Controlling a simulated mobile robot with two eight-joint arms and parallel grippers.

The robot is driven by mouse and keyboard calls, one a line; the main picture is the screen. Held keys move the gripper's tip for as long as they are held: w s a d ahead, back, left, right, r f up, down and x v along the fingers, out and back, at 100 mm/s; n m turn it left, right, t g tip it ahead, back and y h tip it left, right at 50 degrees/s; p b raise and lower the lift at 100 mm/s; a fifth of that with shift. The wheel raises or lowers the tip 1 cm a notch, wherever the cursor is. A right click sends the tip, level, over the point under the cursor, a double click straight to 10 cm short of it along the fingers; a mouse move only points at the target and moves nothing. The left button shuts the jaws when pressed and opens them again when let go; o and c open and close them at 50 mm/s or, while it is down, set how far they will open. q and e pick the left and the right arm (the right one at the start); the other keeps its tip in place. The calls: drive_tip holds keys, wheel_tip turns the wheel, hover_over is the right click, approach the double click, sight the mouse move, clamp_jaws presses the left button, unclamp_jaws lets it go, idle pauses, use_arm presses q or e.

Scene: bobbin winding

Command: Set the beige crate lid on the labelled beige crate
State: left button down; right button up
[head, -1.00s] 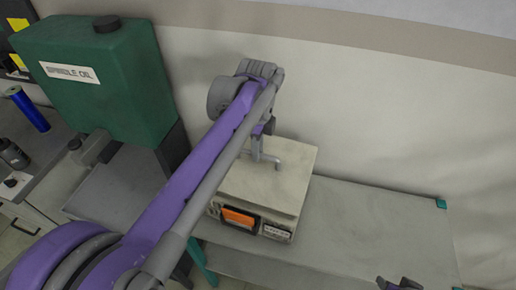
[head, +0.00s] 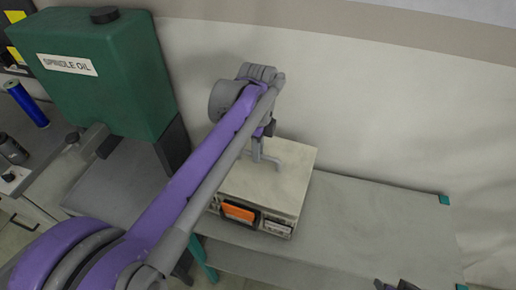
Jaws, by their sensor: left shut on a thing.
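The labelled beige crate (head: 272,226) stands on a grey table, with an orange panel and a small white label on its front. The beige crate lid (head: 290,179) lies flat over the crate's top and looks lined up with it; whether it is fully seated I cannot tell. My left gripper (head: 262,165) is over the lid's upper left part, shut on the lid's handle, which is partly hidden by the gripper and arm. My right gripper (head: 398,285) shows only as a dark tip at the bottom edge; its jaws cannot be made out.
A green spindle oil tank (head: 100,75) stands to the left of the crate. A blue spool (head: 27,103) and a dark jar (head: 12,148) are at the far left. The grey table (head: 370,225) is clear right of the crate. A wall rises behind.

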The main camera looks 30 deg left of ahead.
use_arm(q)
drive_tip(key=shift+f+b, duration=0.4)
drive_tip(key=shift+f, duration=0.55)
drive_tip(key=c, duration=0.7)
unclamp_jaws()
drive_tip(key=shift+c, duration=0.2)
wheel_tip(320, 180, up, 11)
drive_tip(key=shift+p, duration=0.35)
drive_tip(key=shift+f, duration=0.1)
